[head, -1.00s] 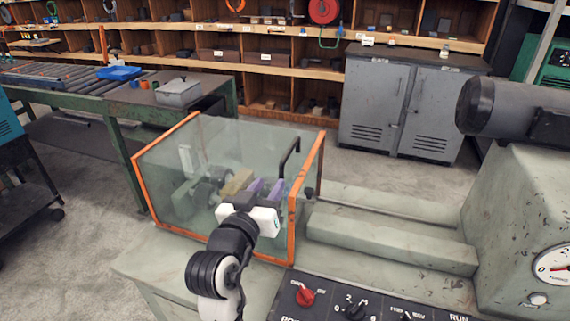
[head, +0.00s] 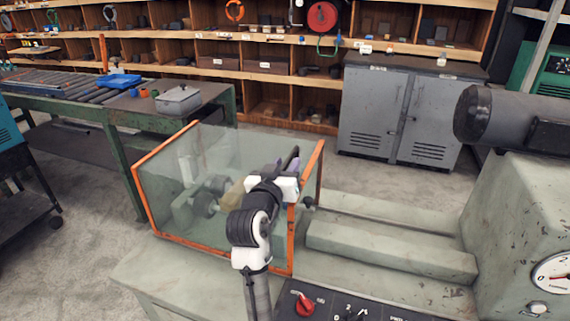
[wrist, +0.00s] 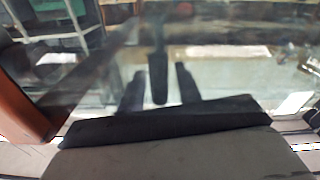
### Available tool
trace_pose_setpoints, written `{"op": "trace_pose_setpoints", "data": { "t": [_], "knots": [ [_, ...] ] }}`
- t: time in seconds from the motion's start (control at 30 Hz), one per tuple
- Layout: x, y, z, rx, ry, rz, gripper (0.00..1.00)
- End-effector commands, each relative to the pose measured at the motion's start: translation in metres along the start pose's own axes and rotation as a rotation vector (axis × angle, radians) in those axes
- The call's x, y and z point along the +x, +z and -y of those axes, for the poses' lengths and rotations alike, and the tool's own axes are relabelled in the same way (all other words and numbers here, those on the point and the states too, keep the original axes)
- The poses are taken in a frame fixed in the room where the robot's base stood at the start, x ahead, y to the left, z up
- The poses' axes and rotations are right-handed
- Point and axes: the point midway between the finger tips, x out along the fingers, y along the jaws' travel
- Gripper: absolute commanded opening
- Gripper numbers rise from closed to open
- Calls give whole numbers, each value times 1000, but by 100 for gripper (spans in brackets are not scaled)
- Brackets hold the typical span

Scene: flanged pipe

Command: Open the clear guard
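The clear guard (head: 235,150) is a see-through box with orange edges over the left part of the machine bed. It stands closed around grey machine parts and a tan block. Its black bar handle (head: 294,155) is on the right side near the top, partly hidden by my gripper (head: 283,168). In the wrist view, the dark handle (wrist: 158,85) appears between the two separated dark fingers of my gripper (wrist: 159,72). The fingers are open, with gaps to the handle on both sides. I cannot tell whether the fingertips reach past it.
A control panel (head: 335,306) with a red knob lies at the front. A grey motor housing (head: 510,118) stands at the right. A green workbench (head: 115,115) and grey cabinet (head: 398,115) stand behind. The bed right of the guard is clear.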

Motion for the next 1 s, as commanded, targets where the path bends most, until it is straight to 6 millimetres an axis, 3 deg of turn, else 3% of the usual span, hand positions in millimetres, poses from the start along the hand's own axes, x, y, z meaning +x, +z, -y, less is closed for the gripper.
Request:
{"op": "trace_pose_setpoints", "data": {
  "t": [0.17, 0.47, 1.0],
  "knots": [
    [0, 0, 0, 0, 0, 0, 34],
    [0, 0, 0, 0, 0, 0, 0],
    [7, 0, 2, -1, 1, 0, 0]
  ]
}}
